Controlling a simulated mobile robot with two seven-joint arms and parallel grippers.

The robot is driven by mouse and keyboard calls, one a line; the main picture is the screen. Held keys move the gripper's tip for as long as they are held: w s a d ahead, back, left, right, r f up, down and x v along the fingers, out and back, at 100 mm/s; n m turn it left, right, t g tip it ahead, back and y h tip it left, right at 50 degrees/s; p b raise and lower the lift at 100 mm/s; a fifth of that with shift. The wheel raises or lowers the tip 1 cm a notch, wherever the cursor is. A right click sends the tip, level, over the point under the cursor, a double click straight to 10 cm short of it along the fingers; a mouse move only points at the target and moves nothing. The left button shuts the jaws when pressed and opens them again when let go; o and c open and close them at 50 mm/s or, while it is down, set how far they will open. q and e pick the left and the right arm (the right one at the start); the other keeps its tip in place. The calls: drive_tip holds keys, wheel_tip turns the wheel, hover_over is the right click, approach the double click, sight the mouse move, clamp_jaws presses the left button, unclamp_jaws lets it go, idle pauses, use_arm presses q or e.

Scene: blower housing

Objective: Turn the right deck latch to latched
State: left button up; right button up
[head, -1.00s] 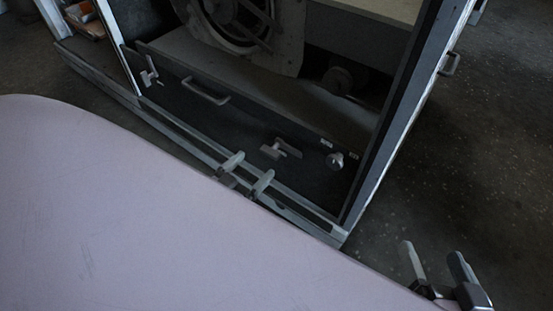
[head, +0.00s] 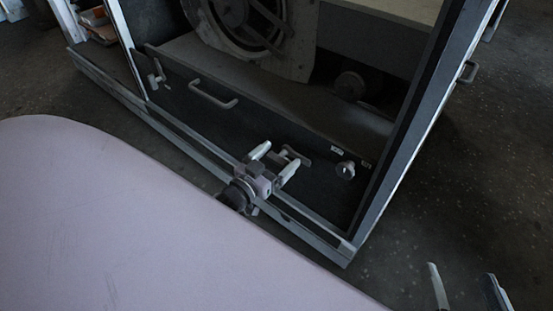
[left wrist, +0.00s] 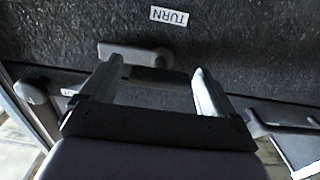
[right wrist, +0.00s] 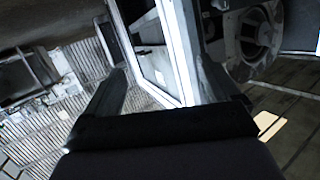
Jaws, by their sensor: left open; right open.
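The right deck latch (head: 296,155) is a grey bar handle on the dark front panel, right of the middle in the head view. My left gripper (head: 274,159) is open just in front of it, its fingers pointing at the latch and partly covering it. In the left wrist view the latch bar (left wrist: 133,54) lies across the panel at the tips of my open left gripper (left wrist: 158,68). I cannot tell whether they touch. My right gripper (head: 466,272) is open and empty at the bottom right, over the floor; it also shows in the right wrist view (right wrist: 158,82).
The dark panel also carries a left latch (head: 157,76), a pull handle (head: 213,95) and a round knob (head: 346,169). A TURN label (left wrist: 169,16) is on the panel. The metal frame post (head: 415,130) stands right of the panel. Open floor (head: 470,170) lies beyond it.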

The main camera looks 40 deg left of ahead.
use_arm(q)
drive_tip(key=c, duration=1.4)
drive_tip(key=shift+c, duration=0.2)
